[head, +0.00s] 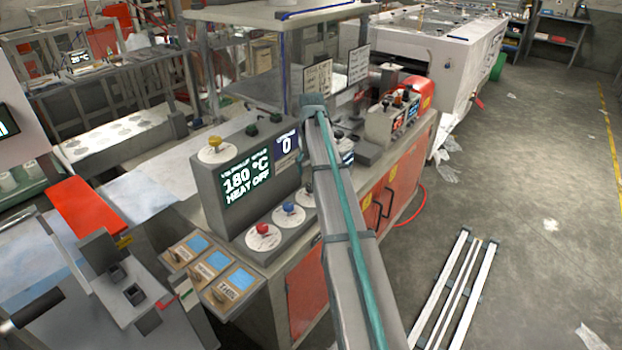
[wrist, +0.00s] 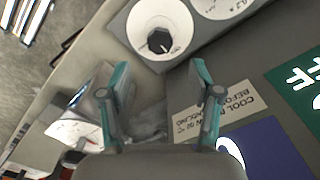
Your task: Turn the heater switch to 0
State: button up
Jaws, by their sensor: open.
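The control box (head: 225,190) stands on the bench in the head view. Its green display (head: 246,180) reads 180 °C and HEAT OFF, and a blue display (head: 287,143) beside it reads 0. A red knob (head: 263,229) and a blue knob (head: 289,207) sit on white dials along its front ledge. In the wrist view, a black knob (wrist: 159,42) on a white dial lies just beyond my gripper (wrist: 159,82). My gripper is open and empty, its fingers apart from the knob. I cannot read which knob is the heater switch. My arm hides part of the ledge in the head view.
A yellow knob (head: 215,142) tops the box. Toggle switches with blue labels (head: 214,270) stand at front left. A smaller control box (head: 392,118) is farther back. A sign (wrist: 222,107) sits beside my gripper. The floor at right is mostly clear, with metal bars (head: 460,285).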

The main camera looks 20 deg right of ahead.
jog(key=shift+r, duration=2.3)
